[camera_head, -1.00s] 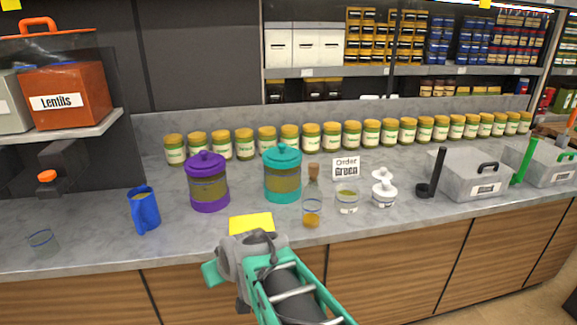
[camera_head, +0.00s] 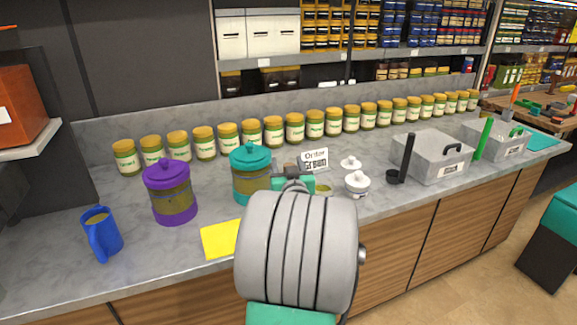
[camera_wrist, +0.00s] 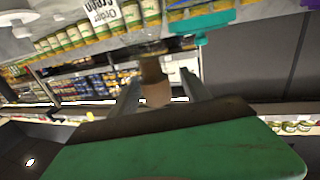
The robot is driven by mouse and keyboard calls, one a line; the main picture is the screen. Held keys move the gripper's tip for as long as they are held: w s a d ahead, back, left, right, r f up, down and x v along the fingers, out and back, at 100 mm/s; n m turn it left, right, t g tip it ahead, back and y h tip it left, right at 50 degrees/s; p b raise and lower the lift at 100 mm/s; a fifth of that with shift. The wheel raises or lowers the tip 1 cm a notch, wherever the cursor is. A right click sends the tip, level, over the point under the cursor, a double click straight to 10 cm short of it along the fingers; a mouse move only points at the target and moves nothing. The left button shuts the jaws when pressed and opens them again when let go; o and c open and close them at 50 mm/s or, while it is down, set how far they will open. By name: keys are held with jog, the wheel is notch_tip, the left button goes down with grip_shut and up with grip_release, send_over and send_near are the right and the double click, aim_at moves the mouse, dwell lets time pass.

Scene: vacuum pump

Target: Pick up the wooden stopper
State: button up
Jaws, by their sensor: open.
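The wooden stopper (camera_wrist: 155,82) is a brown cork-like piece in the middle of the wrist view. It lies between the two fingers of my gripper (camera_wrist: 160,78), with a gap showing on either side. My gripper is open. A dim, see-through shape sits right against the stopper's far end; I cannot tell exactly what it is. In the head view my wrist and arm cover most of the gripper and the stopper's spot, just right of the teal jar (camera_head: 251,175).
A purple jar (camera_head: 171,193), a blue jug (camera_head: 102,234) and a yellow card (camera_head: 220,239) are on the left. An order sign (camera_head: 314,160), a white lidded pot (camera_head: 357,184) and a grey bin (camera_head: 432,158) are on the right. Labelled jars (camera_head: 253,133) line the back.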

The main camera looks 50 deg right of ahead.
jog(key=shift+x, duration=0.85)
jog(key=shift+s, duration=0.15)
grip_shut()
